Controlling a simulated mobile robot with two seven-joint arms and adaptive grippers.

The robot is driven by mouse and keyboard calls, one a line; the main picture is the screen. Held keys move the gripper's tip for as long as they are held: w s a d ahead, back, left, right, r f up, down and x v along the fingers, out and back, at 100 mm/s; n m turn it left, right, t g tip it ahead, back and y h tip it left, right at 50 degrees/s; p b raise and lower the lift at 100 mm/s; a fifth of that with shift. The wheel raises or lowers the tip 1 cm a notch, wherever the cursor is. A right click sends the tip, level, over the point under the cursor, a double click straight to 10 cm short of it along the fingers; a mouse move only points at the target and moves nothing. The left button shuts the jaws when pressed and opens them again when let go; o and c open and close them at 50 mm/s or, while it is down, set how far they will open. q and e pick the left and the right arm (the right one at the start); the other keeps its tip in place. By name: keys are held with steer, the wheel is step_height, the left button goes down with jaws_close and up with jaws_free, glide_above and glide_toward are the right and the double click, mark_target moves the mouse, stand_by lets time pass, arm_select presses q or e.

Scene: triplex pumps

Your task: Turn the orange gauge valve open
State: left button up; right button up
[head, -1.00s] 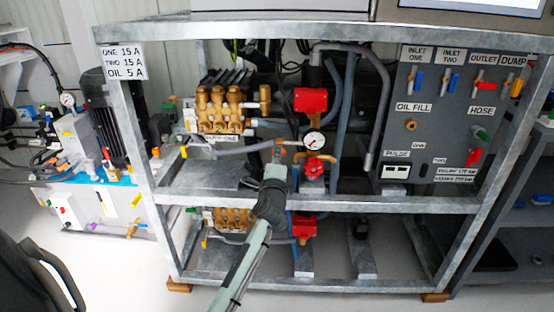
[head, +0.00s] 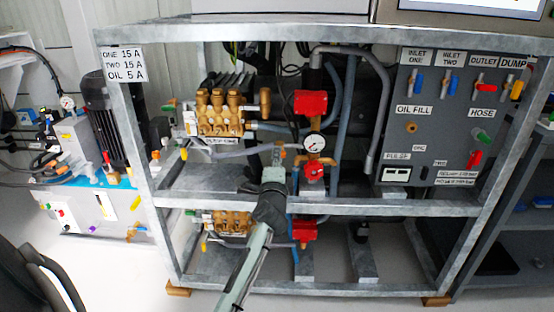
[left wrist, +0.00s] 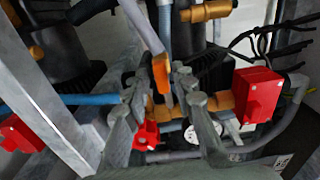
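The pressure gauge (head: 314,145) has a white dial and sits on brass and orange fittings above a red block (head: 314,172) in the frame's upper bay. My left gripper (head: 279,156) is just left of the gauge in the head view. In the left wrist view, an orange handle-like piece (left wrist: 161,76), probably the gauge valve's, shows between the spread fingers of the left gripper (left wrist: 156,84). I see no clear grip on it, and contact cannot be told. My right gripper is not in view.
A brass pump (head: 222,112) stands left of the gauge. Grey hoses and a red box (head: 310,102) are close above. The steel frame's middle rail (head: 370,205) runs below. A valve panel (head: 440,120) is at right.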

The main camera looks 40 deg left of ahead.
arm_select(q)
steer(key=shift+o, duration=0.3)
steer(key=v, duration=0.7)
steer(key=shift+s, duration=0.25)
steer(key=shift+d, duration=0.1)
steer(key=s+d+f+n+g+h+p, duration=0.1)
steer(key=s+f+n+g+h+p, duration=0.15)
steer(key=s+f, duration=0.35)
steer(key=s+d+f+n+g+h+p, duration=0.1)
steer(key=s+d+f+n+g, duration=0.2)
steer(key=f, duration=0.6)
steer(key=s+d+f+n+g+h, duration=0.2)
steer(key=s+f, duration=0.3)
steer(key=s, duration=0.4)
steer(key=s+d+f+n+g+h+p, duration=0.1)
steer(key=s+d+f+g, duration=0.3)
steer(key=s, duration=0.6)
steer(key=shift+d+f+n+h, duration=0.65)
steer(key=shift+f+h, duration=0.1)
steer(key=shift+f, duration=0.2)
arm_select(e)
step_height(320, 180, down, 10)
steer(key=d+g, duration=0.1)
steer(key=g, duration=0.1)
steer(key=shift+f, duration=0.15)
arm_select(q)
steer(key=shift+g, duration=0.25)
